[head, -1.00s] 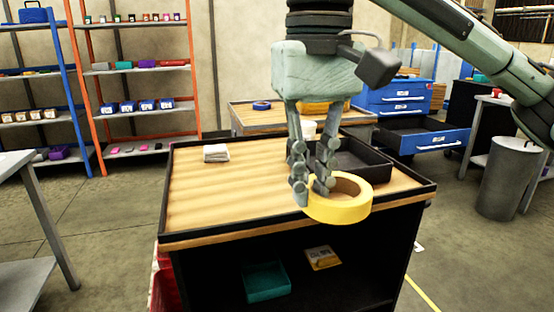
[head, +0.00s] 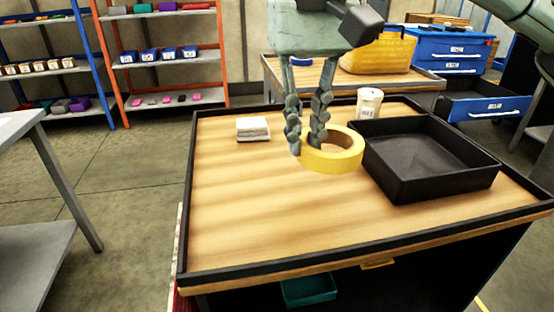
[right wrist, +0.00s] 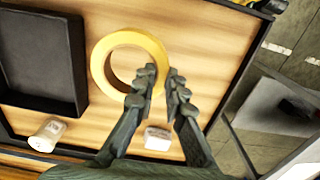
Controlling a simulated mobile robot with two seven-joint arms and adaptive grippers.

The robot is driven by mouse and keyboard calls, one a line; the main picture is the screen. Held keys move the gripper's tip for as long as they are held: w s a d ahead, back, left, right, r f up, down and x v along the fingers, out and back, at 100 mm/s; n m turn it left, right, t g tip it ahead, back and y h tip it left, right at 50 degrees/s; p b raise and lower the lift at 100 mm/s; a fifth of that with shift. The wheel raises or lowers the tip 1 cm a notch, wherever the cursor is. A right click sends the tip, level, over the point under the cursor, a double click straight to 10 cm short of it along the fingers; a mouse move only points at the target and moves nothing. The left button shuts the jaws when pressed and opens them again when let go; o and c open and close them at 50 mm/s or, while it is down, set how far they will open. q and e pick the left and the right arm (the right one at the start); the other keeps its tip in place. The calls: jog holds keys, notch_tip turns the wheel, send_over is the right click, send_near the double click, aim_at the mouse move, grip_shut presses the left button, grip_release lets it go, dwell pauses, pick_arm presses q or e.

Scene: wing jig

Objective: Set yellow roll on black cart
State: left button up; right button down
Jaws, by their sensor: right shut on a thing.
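The yellow roll (head: 335,162) is a ring of tape over the middle of the black cart's wooden top (head: 260,205). My right gripper (head: 306,143) is shut on the roll's left wall, one finger inside the ring and one outside. The roll lies nearly flat, its hole facing up; I cannot tell whether it touches the top. The right wrist view also shows the roll (right wrist: 100,66) pinched between the fingertips (right wrist: 161,80), with wood below it. My left gripper is not in view.
The front and left of the top are clear. A raised black rim (head: 300,259) edges the cart.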

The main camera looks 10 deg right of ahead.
jog(key=w+a+f, duration=0.1)
jog(key=a, duration=0.1)
jog(key=w+a+f, duration=0.1)
jog(key=w, duration=0.1)
jog(key=w+a+f, duration=0.1)
jog(key=a+f, duration=0.1)
jog(key=shift+w+a+f, duration=0.1)
jog(key=shift+w+a, duration=0.15)
jog(key=shift+a, duration=0.05)
notch_tip(320, 180, down, 4)
jog(key=shift+r, duration=0.1)
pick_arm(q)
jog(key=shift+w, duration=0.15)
pick_arm(e)
jog(key=shift+f, duration=0.2)
jog(key=c, duration=1.6)
grip_release()
jog(key=shift+f, duration=0.1)
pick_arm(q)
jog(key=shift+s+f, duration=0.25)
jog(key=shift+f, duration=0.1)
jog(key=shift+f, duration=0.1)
pick_arm(e)
jog(key=shift+w, duration=0.1)
